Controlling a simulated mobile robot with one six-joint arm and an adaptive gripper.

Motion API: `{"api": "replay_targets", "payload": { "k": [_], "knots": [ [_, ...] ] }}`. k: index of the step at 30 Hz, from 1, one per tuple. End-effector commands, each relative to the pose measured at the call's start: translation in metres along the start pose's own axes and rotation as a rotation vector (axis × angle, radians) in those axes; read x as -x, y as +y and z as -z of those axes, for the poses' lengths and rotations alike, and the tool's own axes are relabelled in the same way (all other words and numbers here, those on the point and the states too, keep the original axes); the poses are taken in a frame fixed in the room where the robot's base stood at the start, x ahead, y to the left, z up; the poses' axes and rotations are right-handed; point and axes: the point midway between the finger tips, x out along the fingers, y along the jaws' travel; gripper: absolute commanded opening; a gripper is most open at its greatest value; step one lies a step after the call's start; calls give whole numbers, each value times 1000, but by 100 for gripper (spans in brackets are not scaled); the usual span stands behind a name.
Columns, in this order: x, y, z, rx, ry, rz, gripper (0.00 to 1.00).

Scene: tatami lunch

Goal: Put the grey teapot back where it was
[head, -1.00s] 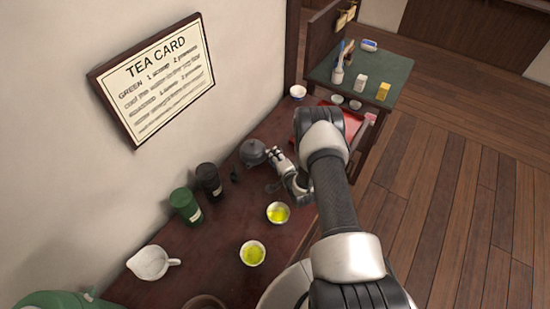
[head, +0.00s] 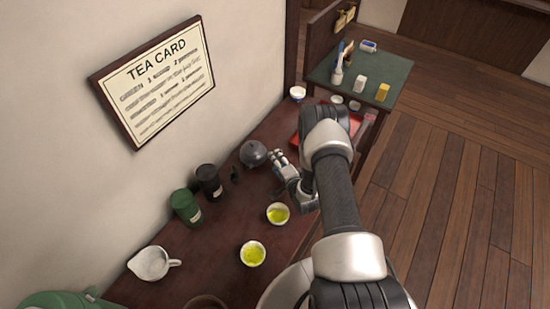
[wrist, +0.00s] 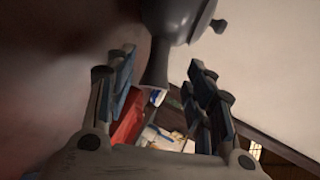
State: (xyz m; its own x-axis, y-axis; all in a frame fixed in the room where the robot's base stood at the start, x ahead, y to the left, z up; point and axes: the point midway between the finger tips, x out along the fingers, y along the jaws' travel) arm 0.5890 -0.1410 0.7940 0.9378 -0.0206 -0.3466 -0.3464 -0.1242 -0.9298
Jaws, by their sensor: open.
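The grey teapot (head: 253,154) stands on the dark red-brown table close to the wall, beyond the dark canister. In the wrist view the teapot (wrist: 178,18) is at the top, with its handle (wrist: 155,65) pointing down toward the space between my fingers. My gripper (head: 279,162) is just to the right of the teapot in the head view. In the wrist view my gripper (wrist: 160,70) has its two fingers spread apart, with nothing held between them. The teapot's base and any mark under it cannot be made out.
A dark canister (head: 208,182) and a green canister (head: 185,206) stand along the wall. Two cups of yellow-green tea (head: 278,213) (head: 253,253) and a white pitcher (head: 151,263) are nearer. A white bowl (head: 298,93) and a red tray (head: 303,138) are farther back.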

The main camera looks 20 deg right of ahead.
Motion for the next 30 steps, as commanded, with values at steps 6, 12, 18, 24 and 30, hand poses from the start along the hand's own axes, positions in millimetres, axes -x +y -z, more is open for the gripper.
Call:
{"api": "replay_targets", "payload": {
  "k": [6, 12, 18, 24, 30],
  "knots": [
    [50, -1, 1, -2, 1, -4, 49],
    [79, -1, 1, -1, 0, -1, 49],
    [83, -13, 3, 37, -5, -10, 49],
    [65, -75, 17, 241, -26, -92, 49],
    [69, -151, 25, 482, -54, -210, 49]
  ]
}}
